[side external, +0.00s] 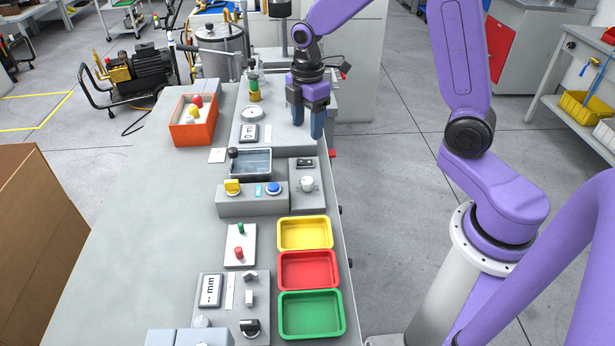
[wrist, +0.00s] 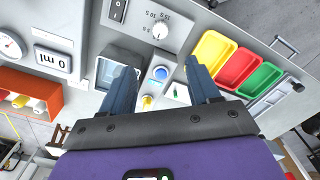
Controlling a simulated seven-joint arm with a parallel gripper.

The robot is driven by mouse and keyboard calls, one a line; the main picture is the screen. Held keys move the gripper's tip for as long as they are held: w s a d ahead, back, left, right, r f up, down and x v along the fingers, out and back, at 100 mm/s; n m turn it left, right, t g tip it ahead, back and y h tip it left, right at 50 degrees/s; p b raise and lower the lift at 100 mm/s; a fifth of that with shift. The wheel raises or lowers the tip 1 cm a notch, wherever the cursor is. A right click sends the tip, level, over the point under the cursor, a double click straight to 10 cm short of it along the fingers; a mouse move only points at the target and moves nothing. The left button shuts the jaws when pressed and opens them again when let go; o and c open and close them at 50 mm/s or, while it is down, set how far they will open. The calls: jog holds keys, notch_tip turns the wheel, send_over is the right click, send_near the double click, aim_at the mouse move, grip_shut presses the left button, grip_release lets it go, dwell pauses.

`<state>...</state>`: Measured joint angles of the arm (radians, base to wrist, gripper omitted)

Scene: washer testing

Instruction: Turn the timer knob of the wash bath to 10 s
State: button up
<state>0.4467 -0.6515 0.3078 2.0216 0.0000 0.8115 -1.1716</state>
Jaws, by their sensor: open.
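The wash bath (side external: 250,163) is a grey unit with a water-filled basin, beside a grey panel that carries the white timer knob (side external: 307,184). In the wrist view the timer knob (wrist: 160,31) shows beyond the fingertips, with a printed scale in seconds around it. I cannot tell which mark it points to. My gripper (side external: 307,130) points down with blue fingers, above the bench, behind the knob and apart from it. In the wrist view my gripper (wrist: 160,66) is open, with nothing between its fingers.
A rocker switch (side external: 305,163) sits behind the knob. A yellow knob (side external: 232,187) and a blue button (side external: 273,188) are on the bath's front panel. Yellow (side external: 281,234), red (side external: 281,270) and green (side external: 282,315) trays stand in front. An orange bin (side external: 194,134) stands at the back left.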

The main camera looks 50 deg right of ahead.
aim_at(308, 180)
notch_tip(308, 180, down, 17)
jog(key=shift+f, duration=0.15)
dwell(0.5)
jog(key=c, duration=1)
jog(key=shift+c, duration=0.2)
